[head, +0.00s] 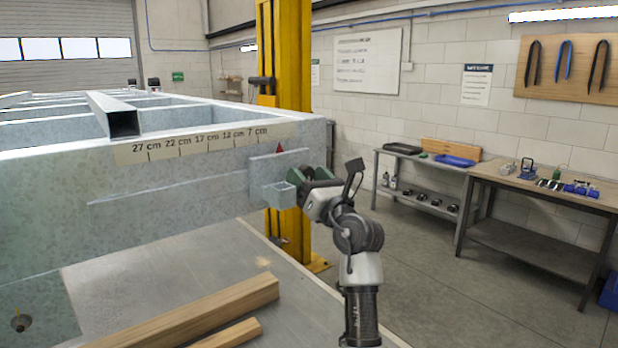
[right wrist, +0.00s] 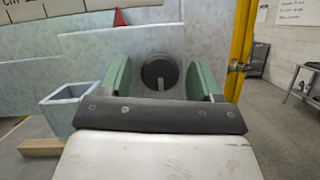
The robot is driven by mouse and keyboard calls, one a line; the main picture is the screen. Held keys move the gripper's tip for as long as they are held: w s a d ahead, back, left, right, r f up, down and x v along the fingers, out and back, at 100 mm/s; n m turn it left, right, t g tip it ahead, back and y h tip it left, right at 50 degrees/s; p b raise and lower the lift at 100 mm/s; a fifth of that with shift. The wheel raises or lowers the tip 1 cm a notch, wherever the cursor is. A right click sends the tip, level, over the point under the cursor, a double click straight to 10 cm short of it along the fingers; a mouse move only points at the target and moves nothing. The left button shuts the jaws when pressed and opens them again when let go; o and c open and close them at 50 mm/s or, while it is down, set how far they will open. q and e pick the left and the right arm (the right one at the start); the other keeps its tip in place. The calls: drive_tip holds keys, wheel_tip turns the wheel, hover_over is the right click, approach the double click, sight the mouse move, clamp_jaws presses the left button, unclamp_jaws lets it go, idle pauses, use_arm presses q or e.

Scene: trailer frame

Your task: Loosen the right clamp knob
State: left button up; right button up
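The right clamp knob (right wrist: 160,72) is a dark round disc on the grey clamp plate (right wrist: 85,45). My right gripper (right wrist: 163,80) is open, with one green-padded finger on each side of the knob. Gaps show between the knob and both pads. I cannot tell how deep the knob sits between the fingers. In the head view my right gripper (head: 308,184) is at the right end of the trailer frame's front beam (head: 200,170), and it hides the knob. My left gripper is not in view.
A square tube socket (right wrist: 70,105) projects from the clamp left of my gripper. A red pointer (head: 279,148) sits below the scale label (head: 205,143). A yellow post (head: 292,50) stands behind. Wooden beams (head: 205,310) lie below. A workbench (head: 540,190) stands at right beyond open floor.

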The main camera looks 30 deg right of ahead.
drive_tip(key=c, duration=0.8)
